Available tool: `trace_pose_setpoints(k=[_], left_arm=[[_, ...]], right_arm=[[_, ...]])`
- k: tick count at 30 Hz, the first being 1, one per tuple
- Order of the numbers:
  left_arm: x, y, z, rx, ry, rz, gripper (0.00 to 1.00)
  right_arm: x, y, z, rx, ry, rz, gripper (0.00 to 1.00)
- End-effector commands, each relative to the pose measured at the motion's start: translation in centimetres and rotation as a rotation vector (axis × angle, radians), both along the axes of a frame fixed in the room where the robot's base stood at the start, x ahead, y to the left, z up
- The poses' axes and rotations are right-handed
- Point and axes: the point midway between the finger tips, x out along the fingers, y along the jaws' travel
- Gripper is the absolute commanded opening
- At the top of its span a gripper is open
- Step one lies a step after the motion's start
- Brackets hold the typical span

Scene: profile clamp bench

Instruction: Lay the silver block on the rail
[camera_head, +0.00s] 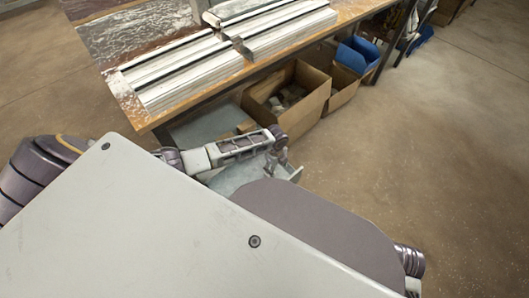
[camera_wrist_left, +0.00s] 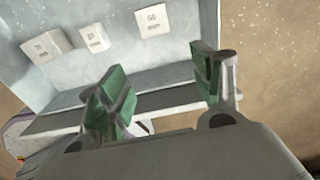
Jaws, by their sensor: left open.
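The rail is seen in the head view as long silver grooved profiles (camera_head: 195,77) lying on the bench. Three pale, silver-white blocks with dark printing sit apart in a grey tray, in the wrist view: a left one (camera_wrist_left: 47,45), a middle one (camera_wrist_left: 93,38) and a right one (camera_wrist_left: 153,21). I cannot tell which is the silver block, and the print is too small to read surely. My left gripper (camera_head: 281,150) is over the tray, below the bench front. Its green-padded fingers (camera_wrist_left: 160,68) are open and empty near the tray's edge. My right gripper is out of view.
The wooden bench (camera_head: 147,122) runs across the top. The grey tray (camera_head: 232,178) is partly hidden by my body. Cardboard boxes (camera_head: 312,108) and a blue bin (camera_head: 357,54) stand under the bench. The floor at right is clear.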

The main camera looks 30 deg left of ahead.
Motion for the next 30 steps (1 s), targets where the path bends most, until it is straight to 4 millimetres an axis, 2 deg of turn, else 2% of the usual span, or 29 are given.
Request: trace_pose_setpoints(k=[1,6,15,19,23,30], left_arm=[[-0.8,-1.5,0.1,-0.020,-0.003,0.016,0.66],[-3.1,-6.1,1.6,-0.089,-0.024,0.111,0.66],[-6.8,-12.1,6.0,-0.216,-0.058,0.337,0.66],[-8.2,-13.4,8.0,-0.263,-0.066,0.456,0.66],[-9.6,-13.9,9.7,-0.301,-0.068,0.587,0.66],[-12.2,-13.1,11.7,-0.338,-0.054,0.853,0.66]], right_arm=[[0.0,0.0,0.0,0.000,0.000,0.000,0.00],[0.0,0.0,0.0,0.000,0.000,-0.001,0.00],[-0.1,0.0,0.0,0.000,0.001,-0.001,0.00],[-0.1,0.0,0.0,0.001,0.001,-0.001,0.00],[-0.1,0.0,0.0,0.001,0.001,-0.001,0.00],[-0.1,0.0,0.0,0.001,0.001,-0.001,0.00]])
